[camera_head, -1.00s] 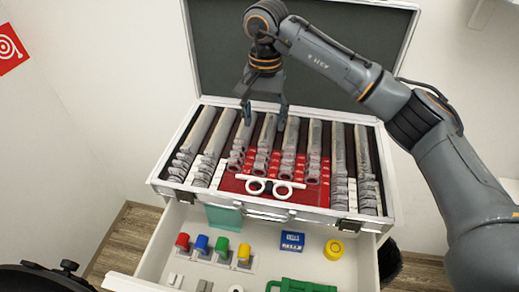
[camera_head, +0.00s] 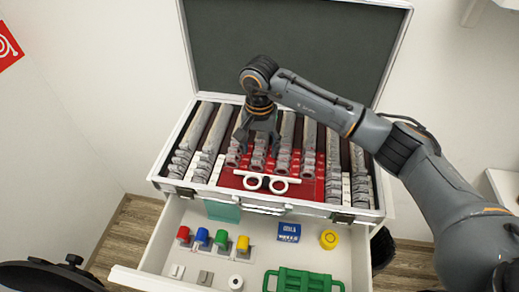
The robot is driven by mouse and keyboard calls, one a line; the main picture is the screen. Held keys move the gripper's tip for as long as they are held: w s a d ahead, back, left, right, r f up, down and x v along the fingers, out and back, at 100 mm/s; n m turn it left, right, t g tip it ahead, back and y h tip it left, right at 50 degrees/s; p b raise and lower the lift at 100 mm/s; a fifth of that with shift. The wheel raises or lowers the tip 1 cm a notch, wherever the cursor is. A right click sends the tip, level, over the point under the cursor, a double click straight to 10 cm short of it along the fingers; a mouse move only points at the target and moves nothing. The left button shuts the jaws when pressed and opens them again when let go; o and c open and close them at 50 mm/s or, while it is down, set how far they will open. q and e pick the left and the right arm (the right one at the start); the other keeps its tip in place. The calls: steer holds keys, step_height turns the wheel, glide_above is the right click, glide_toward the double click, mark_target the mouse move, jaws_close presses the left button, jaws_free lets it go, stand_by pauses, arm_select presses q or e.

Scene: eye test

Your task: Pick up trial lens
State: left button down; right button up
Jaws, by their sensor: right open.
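The trial lenses (camera_head: 308,160) stand in several slanted grey rows in the open silver lens case (camera_head: 160,165). The middle rows lie over a red insert. My right gripper (camera_head: 258,149) points down over the middle-left rows, with its two fingers apart and no lens visibly held. Its fingertips are close to the lenses; I cannot tell whether they touch. The gripper hides part of the rows behind it. A white trial frame (camera_head: 266,181) with two round rings lies at the front of the red insert. My left gripper is not in view.
The case's raised dark lid (camera_head: 290,45) stands behind the gripper. Below the case, an open white drawer (camera_head: 140,279) holds several coloured pieces, a blue box (camera_head: 289,232), a yellow round item (camera_head: 329,239) and a green tray-like item (camera_head: 303,281).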

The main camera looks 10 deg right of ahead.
steer(key=c, duration=0.8)
steer(key=shift+c, duration=0.2)
